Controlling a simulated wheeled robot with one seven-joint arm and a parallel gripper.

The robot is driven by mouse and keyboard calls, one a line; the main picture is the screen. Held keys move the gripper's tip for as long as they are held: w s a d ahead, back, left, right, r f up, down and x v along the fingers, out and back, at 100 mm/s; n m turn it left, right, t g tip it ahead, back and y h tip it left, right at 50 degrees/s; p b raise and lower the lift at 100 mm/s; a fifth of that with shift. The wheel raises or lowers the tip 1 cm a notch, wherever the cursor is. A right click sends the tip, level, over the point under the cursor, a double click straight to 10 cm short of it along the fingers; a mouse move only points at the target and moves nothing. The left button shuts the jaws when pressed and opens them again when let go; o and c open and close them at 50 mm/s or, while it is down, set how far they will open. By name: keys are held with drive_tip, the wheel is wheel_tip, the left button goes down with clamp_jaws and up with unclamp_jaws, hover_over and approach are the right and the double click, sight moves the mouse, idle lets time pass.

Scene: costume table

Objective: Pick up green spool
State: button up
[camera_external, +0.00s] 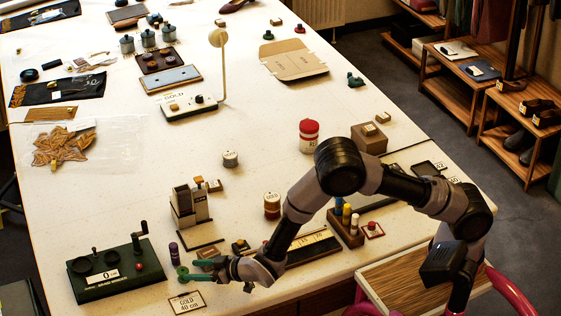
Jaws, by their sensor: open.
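A small green spool (183,271) stands near the front edge of the white table, just right of a purple spool (174,253). My gripper (196,270) reaches in from the right, low over the table, with its fingers pointing left. It is open, and its fingertips are at or very near the green spool. I cannot tell from this view whether they touch it or how far it sits between them. My arm comes over the table from the right.
A dark green winder with a crank (117,271) stands left of the spools. A grey block stand (190,207) is behind them. A "GOLD 40 cm" card (187,302) lies in front. A gold-brown spool (272,205) and a wooden rack (345,231) stand to the right. The table's middle is mostly clear.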

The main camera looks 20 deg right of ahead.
sight(182, 270)
drive_tip(key=x, duration=0.5)
drive_tip(key=shift+a, duration=0.1)
clamp_jaws()
drive_tip(key=shift+r, duration=0.1)
